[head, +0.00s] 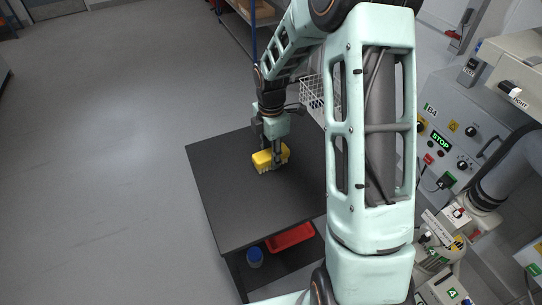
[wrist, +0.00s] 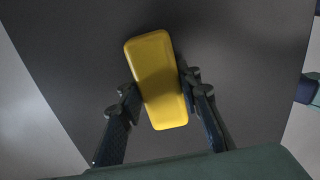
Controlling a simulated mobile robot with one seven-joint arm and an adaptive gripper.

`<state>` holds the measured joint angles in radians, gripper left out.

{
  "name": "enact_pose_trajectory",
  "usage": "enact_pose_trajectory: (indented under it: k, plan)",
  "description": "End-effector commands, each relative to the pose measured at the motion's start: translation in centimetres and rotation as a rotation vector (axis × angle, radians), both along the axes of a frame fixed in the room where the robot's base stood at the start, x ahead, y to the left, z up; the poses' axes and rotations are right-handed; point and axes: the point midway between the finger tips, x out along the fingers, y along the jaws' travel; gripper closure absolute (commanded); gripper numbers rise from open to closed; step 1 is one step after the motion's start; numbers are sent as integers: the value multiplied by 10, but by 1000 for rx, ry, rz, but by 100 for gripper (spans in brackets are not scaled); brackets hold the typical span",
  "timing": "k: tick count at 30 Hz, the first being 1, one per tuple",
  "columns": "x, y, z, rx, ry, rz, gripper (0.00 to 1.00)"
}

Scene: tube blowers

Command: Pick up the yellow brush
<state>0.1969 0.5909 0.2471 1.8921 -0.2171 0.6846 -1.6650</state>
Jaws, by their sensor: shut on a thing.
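The yellow brush (head: 265,160) is over the dark table top (head: 230,205) in the head view, with pale bristles showing along its lower edge. My gripper (head: 276,156) comes down on it from above. In the wrist view the brush (wrist: 157,80) shows as a yellow rounded block, and the two fingers of my gripper (wrist: 160,92) close on its left and right sides. Whether the bristles touch the table or hang just above it, I cannot tell.
A white wire basket (head: 313,95) stands beyond the table's far edge. A red tray (head: 290,237) and a blue container (head: 254,257) are on the table's lower shelf. A machine panel with a green stop label (head: 440,140) is at the right. Open floor (head: 90,160) lies left.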

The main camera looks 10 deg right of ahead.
Motion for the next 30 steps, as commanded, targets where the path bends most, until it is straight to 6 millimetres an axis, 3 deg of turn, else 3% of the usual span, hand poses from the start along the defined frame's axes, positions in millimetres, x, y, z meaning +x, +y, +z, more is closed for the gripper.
enact_pose_trajectory:
  k: [10, 19, 24, 30]
  plan:
    - [-5, -2, 39, 0, -4, -2, 94]
    - [-52, -11, 95, -3, -6, -3, 94]
    - [-88, -18, 108, -2, -3, -2, 94]
    - [-117, -23, 121, -1, -2, -3, 94]
